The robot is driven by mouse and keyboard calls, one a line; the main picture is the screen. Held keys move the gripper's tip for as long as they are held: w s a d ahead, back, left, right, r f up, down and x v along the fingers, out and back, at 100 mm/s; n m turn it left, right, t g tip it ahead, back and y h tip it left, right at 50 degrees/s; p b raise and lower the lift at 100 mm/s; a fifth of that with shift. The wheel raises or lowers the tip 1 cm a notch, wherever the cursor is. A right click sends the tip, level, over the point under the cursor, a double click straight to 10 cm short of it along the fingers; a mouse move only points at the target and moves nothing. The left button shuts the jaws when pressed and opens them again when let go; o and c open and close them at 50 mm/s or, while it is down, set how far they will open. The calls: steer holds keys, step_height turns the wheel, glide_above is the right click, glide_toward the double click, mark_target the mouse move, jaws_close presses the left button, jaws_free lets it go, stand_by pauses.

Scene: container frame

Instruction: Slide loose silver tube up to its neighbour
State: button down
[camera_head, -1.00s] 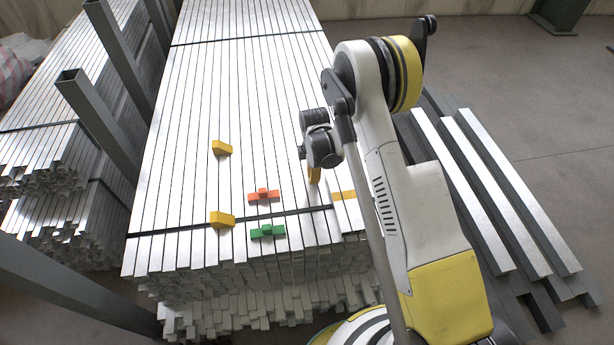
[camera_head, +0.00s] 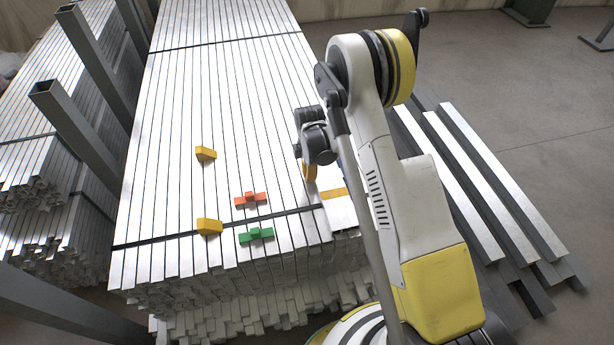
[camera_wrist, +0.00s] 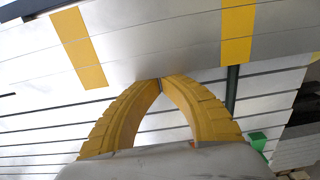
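The silver tube with yellow bands (camera_head: 341,212) lies at the right side of the top layer of the stack, partly hidden by my arm. In the wrist view its broad face (camera_wrist: 160,40) fills the upper part, with two yellow bands. The neighbouring silver tubes lie below it there, with dark lines between them. My gripper (camera_wrist: 160,83) has its yellow fingers together, with nothing between them. The tips are at the banded tube's lower edge; I cannot tell whether they touch. In the head view my gripper (camera_head: 309,179) is largely hidden behind my wrist, just left of the band.
An orange block (camera_head: 250,199), a green block (camera_head: 256,236) and two yellow wedges (camera_head: 208,226) sit on the stack left of my gripper. A dark strap (camera_head: 160,241) crosses the tubes. Grey posts (camera_head: 70,115) stand at left. More bars (camera_head: 470,175) lie on the floor at right.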

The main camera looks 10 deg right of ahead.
steer(key=shift+a, duration=0.25)
steer(key=a, duration=0.3)
steer(key=shift+a+r, duration=0.2)
steer(key=shift+r, duration=0.15)
step_height(320, 180, up, 9)
steer(key=p, duration=0.4)
steer(key=shift+r, duration=0.2)
steer(key=shift+r, duration=0.1)
step_height(320, 180, up, 12)
steer(key=m+t, duration=0.1)
steer(key=m, duration=0.2)
glide_above(297, 183)
steer(key=s+d, duration=0.1)
steer(key=s, duration=0.1)
steer(key=s+d+r+m+t, duration=0.2)
steer(key=s+r+m, duration=0.25)
steer(key=r, duration=0.55)
steer(key=s+d+r+m+t, duration=0.1)
steer(key=s+r+m, duration=0.3)
steer(key=s, duration=0.6)
steer(key=s+d+r+m+t, duration=0.2)
steer(key=s+m, duration=0.4)
steer(key=s, duration=0.3)
step_height(297, 183, up, 2)
steer(key=shift+s+r+t, duration=0.2)
steer(key=shift+s+t, duration=0.2)
steer(key=shift+t, duration=0.2)
